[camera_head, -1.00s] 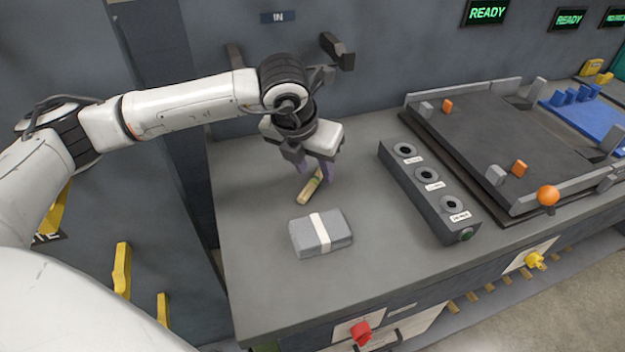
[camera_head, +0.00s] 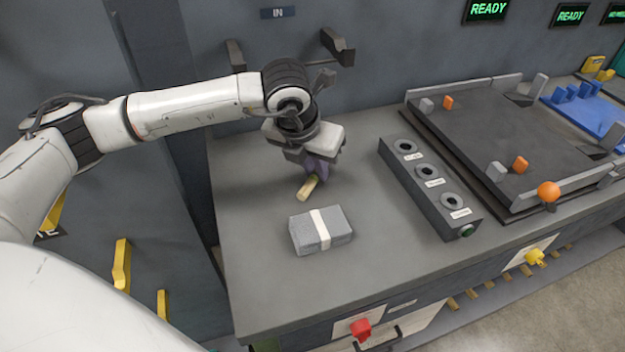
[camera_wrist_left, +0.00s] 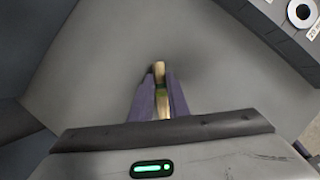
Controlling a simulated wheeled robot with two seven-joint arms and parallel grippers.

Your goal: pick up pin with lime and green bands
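The pin (camera_head: 307,187) is a pale wooden rod; its near end sticks out from under my left gripper (camera_head: 316,172) in the head view. In the left wrist view, the pin (camera_wrist_left: 159,73) shows a green band between the purple fingers of my left gripper (camera_wrist_left: 163,92). The fingers lie against both sides of the pin and look shut on it. The rest of the pin is hidden by the fingers and the gripper body. The pin is at the grey bench top; I cannot tell whether it touches it. My right gripper is not in view.
A grey block with a white band (camera_head: 321,231) lies just in front of the pin. A dark holder with several round holes (camera_head: 430,185) stands to the right, with a large dark tray (camera_head: 520,130) beyond. The bench around the pin is otherwise clear.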

